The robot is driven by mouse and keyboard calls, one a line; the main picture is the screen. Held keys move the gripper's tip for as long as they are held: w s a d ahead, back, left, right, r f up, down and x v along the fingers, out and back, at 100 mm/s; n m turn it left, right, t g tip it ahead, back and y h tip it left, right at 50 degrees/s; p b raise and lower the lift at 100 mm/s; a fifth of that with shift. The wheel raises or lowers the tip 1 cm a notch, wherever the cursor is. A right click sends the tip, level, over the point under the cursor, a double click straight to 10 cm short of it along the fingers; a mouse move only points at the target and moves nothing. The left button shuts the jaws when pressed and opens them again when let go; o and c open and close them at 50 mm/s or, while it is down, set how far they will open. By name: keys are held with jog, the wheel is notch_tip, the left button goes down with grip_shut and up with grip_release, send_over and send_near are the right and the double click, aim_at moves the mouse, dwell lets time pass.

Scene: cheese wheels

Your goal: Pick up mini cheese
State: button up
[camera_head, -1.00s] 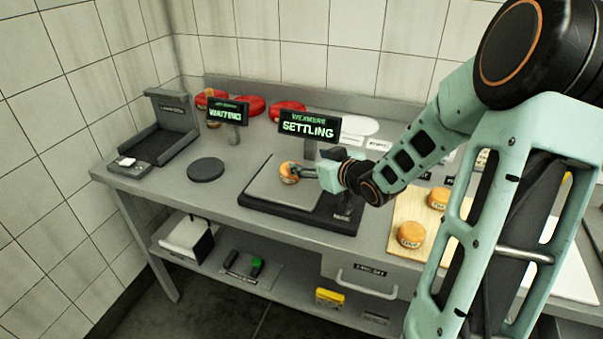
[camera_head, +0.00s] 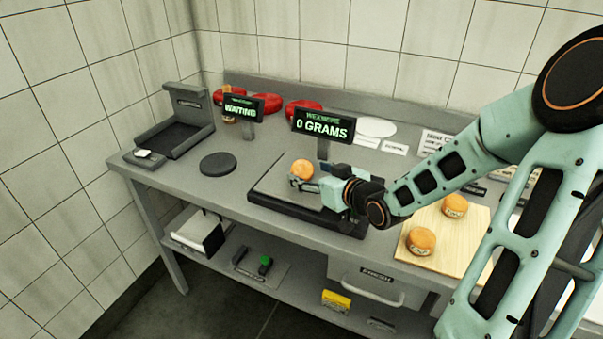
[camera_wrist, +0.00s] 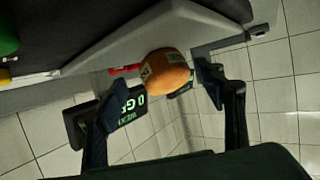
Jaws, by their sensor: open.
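A mini cheese (camera_head: 302,168), a small orange round with a pale label, appears on the plate of the black scale (camera_head: 262,203). The scale's display (camera_head: 324,126) reads "0 GRAMS". My gripper (camera_head: 297,185) is open, low over the plate on the near side of the cheese. In the wrist view the cheese (camera_wrist: 166,73) shows between and beyond the spread fingers of my gripper (camera_wrist: 158,100), with a gap to each finger. I cannot tell whether it touches either finger.
Two more small cheeses (camera_head: 421,241) (camera_head: 454,206) sit on a wooden board (camera_head: 478,236) at the right. A black disc (camera_head: 218,163) and a dark tray device (camera_head: 176,138) are at the left. Red wheels (camera_head: 266,103) stand at the back, near a "WAITING" display (camera_head: 240,110).

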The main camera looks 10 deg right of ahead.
aim_at(301, 170)
jog(key=x, duration=0.4)
jog(key=shift+w+a+f+b, duration=0.15)
jog(key=shift+w+a+b, duration=0.1)
jog(key=shift+b, duration=0.1)
jog(key=shift+d, duration=0.1)
jog(key=c, duration=1.4)
